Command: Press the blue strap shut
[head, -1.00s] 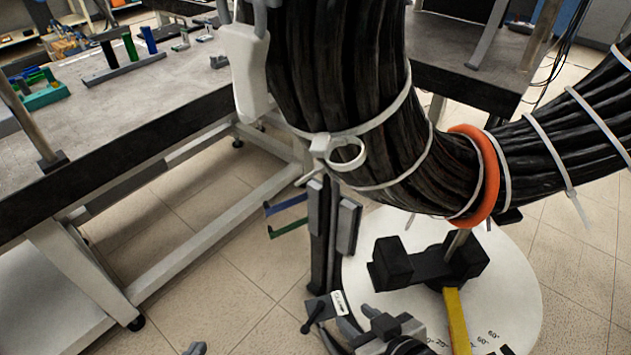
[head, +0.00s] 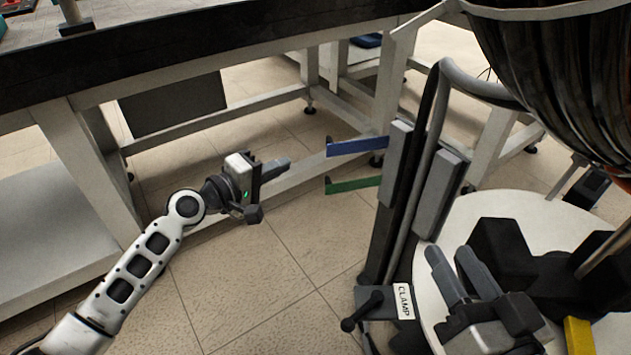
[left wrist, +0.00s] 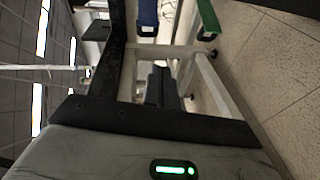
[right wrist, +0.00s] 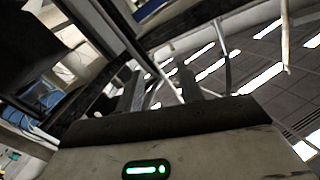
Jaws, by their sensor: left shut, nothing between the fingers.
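The blue strap (head: 357,147) sticks out to the left from a dark upright post (head: 382,235) with grey pads. Its free end has a small dark hook, and it stands open. It also shows at the top of the left wrist view (left wrist: 147,14). My left gripper (head: 284,164) is shut and empty, left of the strap's free end and apart from it. Its closed fingers show in the left wrist view (left wrist: 161,84). My right gripper (head: 452,258) is open and empty, fingers pointing up, to the right of the post. Its parted fingers show in the right wrist view (right wrist: 160,88).
A green strap (head: 353,184) sticks out just below the blue one. A CLAMP label (head: 404,301) and black lever (head: 362,312) are at the post's foot. A black cable bundle (head: 550,70) hangs upper right, above a white round plate (head: 480,210). A workbench (head: 200,55) stands behind.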

